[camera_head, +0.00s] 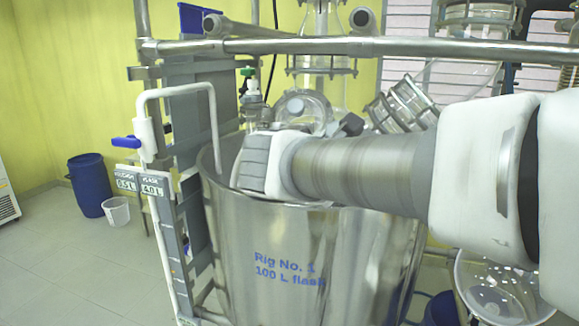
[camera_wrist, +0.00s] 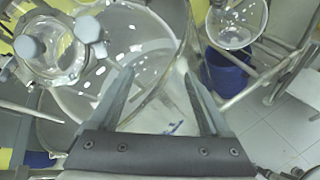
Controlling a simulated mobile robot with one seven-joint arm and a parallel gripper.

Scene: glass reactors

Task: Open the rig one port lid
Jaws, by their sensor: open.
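Rig No. 1 is a steel vessel (camera_head: 300,265) with blue lettering, and my arm reaches across its top. A glass port with a round grey knob (camera_head: 295,106) stands behind my wrist in the head view. In the wrist view a round clear port lid (camera_wrist: 62,58) with grey knobs (camera_wrist: 87,29) lies at the upper left. I cannot tell whether it is closed. My gripper (camera_wrist: 159,73) is open and empty, over the vessel's rim side, right of and apart from the lid. Its fingers are hidden in the head view.
A steel rail (camera_head: 330,46) crosses above the vessel. A white bent pipe with a blue-handled valve (camera_head: 128,142) stands at left. A blue drum (camera_head: 88,185) and a white bucket (camera_head: 116,211) stand on open floor. A blue bucket (camera_wrist: 228,72) and a glass bowl (camera_wrist: 236,25) are at right.

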